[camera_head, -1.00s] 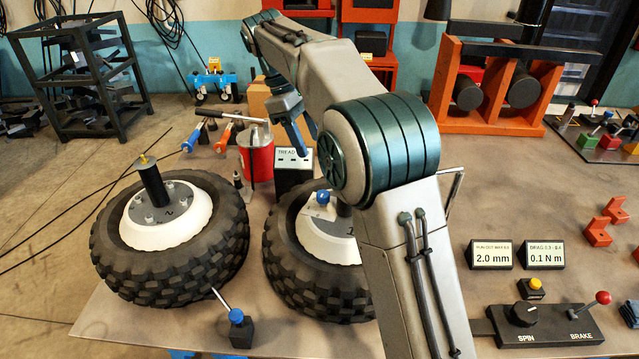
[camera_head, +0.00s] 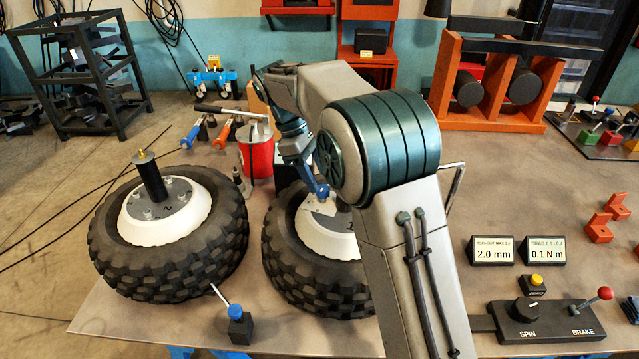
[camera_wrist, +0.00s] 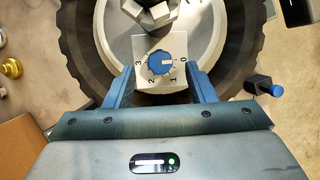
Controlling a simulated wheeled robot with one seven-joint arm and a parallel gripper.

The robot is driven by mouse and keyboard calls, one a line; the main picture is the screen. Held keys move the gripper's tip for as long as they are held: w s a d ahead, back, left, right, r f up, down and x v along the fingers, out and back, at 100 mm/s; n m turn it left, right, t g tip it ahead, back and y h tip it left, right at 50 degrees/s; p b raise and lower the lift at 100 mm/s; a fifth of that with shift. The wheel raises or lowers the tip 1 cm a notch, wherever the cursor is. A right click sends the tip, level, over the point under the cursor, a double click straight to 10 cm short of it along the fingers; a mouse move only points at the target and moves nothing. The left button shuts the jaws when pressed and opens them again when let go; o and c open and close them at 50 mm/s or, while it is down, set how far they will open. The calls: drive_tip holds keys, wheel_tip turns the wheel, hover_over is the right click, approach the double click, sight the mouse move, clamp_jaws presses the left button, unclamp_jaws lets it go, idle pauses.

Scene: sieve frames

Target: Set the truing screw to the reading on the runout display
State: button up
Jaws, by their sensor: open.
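The truing screw is a blue knob (camera_wrist: 161,62) on a white plate (camera_wrist: 146,44) marked 0 to 3, in the wrist view. A pale mark on the knob faces right, near the 0. My gripper (camera_wrist: 160,70) is open, its blue fingers on either side of the plate, with gaps to the knob. In the head view my gripper (camera_head: 318,187) is over the right wheel (camera_head: 290,262) and partly hides the plate and knob. The runout display (camera_head: 492,254) reads 2.0 mm.
A second wheel (camera_head: 120,265) with a black post stands at the left. A brake display (camera_head: 545,251) reads 0.1 N m. A spin and brake box (camera_head: 550,322) is at the front right. A red can (camera_head: 256,158) stands behind the wheels. My arm hides the table's middle.

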sight(323, 188)
drive_tip(key=shift+x, duration=1.5)
drive_tip(key=c, duration=1)
